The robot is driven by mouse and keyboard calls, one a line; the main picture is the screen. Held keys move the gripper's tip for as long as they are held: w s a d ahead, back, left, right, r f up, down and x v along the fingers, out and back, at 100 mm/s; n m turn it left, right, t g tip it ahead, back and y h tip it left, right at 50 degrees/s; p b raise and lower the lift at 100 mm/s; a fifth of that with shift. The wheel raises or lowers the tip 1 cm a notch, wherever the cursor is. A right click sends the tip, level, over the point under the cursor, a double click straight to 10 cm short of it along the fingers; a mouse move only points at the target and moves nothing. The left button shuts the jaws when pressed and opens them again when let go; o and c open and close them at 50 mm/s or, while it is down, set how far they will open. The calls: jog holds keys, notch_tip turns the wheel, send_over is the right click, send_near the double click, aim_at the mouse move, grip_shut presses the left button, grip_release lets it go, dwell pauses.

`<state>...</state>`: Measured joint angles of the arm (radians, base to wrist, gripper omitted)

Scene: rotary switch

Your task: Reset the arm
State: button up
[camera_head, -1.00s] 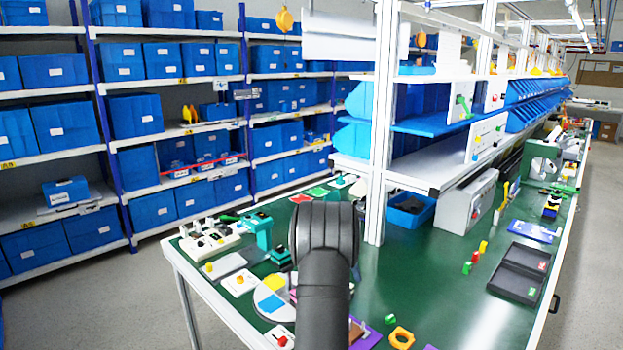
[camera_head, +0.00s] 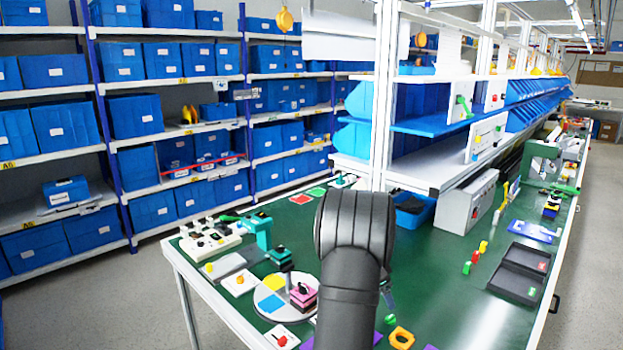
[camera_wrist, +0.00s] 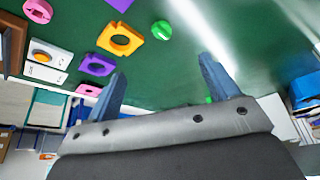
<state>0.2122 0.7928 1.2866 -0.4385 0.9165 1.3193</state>
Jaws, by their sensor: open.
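My gripper (camera_wrist: 162,70) shows in the wrist view with its two blue-grey fingers wide apart and nothing between them. It hangs over the green bench top. In the head view my dark arm covers the middle of the bench, and the gripper itself is hidden behind it. Small white panels with knobs stand at the bench's left side: one with an orange knob (camera_head: 240,282) and one with a red knob (camera_head: 283,337). A pink block with a black knob (camera_head: 303,294) sits on a round, coloured disc (camera_head: 268,303). I cannot tell which is the rotary switch.
An orange ring-shaped block (camera_head: 401,338) lies near the bench front; it also shows in the wrist view (camera_wrist: 120,39). Black trays (camera_head: 520,270) lie at the right. A grey control box (camera_head: 468,203) and the white shelf frame (camera_head: 383,120) stand behind.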

jog(key=shift+s+d+n+t+y, duration=0.2)
jog(key=shift+s+d+n+t, duration=0.15)
jog(key=shift+d+n, duration=0.5)
jog(key=shift+s+d+n+t+y, duration=0.25)
jog(key=shift+s+d+n, duration=0.1)
jog(key=shift+d+n, duration=0.5)
jog(key=shift+s+d+n+t+y, duration=0.15)
jog(key=shift+s+d+n+t, duration=0.2)
jog(key=shift+d+n, duration=0.5)
